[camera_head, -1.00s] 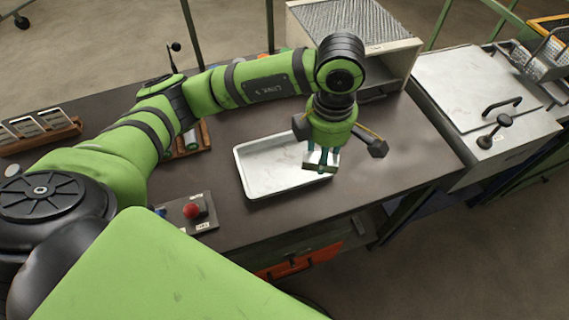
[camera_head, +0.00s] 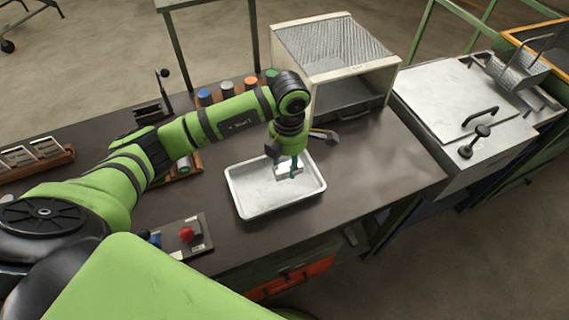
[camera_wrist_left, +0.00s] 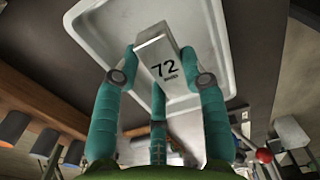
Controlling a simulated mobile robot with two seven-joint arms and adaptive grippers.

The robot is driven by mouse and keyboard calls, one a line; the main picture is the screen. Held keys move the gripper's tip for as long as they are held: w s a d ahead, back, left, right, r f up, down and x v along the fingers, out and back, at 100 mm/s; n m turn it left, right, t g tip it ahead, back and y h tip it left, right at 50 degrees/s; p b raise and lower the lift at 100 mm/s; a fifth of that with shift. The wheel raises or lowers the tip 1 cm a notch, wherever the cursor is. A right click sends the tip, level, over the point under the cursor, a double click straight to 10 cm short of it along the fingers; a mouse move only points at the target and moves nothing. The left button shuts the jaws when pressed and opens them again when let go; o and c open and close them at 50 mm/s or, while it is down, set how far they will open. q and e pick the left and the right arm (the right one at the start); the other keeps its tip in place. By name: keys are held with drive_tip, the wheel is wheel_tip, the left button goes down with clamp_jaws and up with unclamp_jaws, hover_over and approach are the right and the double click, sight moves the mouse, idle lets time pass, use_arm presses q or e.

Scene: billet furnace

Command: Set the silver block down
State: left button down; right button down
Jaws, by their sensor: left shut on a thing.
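The silver block (camera_head: 287,170) is between the fingers of my left gripper (camera_head: 290,165), above the right part of a white tray (camera_head: 243,206) in the head view. In the left wrist view the block (camera_wrist_left: 165,60) shows a face marked "72", with teal fingers of the left gripper (camera_wrist_left: 160,85) closed on it. The white tray (camera_wrist_left: 100,30) is behind it there. I cannot tell whether the block touches the tray floor. My right gripper is not in view.
An open-fronted box furnace (camera_head: 335,65) stands at the back of the dark bench (camera_head: 375,160). A metal unit with a handled lid (camera_head: 455,85) is to the right. Coloured-top jars (camera_head: 227,90) stand behind.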

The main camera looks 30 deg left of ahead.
sight(285, 169)
use_arm(q)
drive_tip(key=shift+w+a+f, duration=0.3)
drive_tip(key=shift+w+a, duration=0.1)
drive_tip(key=shift+a, duration=0.1)
wheel_tip(285, 169, down, 4)
drive_tip(key=shift+r+p, duration=0.1)
drive_tip(key=shift+p, duration=0.9)
drive_tip(key=shift+f, duration=0.25)
drive_tip(key=shift+f+b, duration=0.15)
drive_tip(key=shift+b, duration=0.2)
drive_tip(key=c, duration=0.7)
unclamp_jaws()
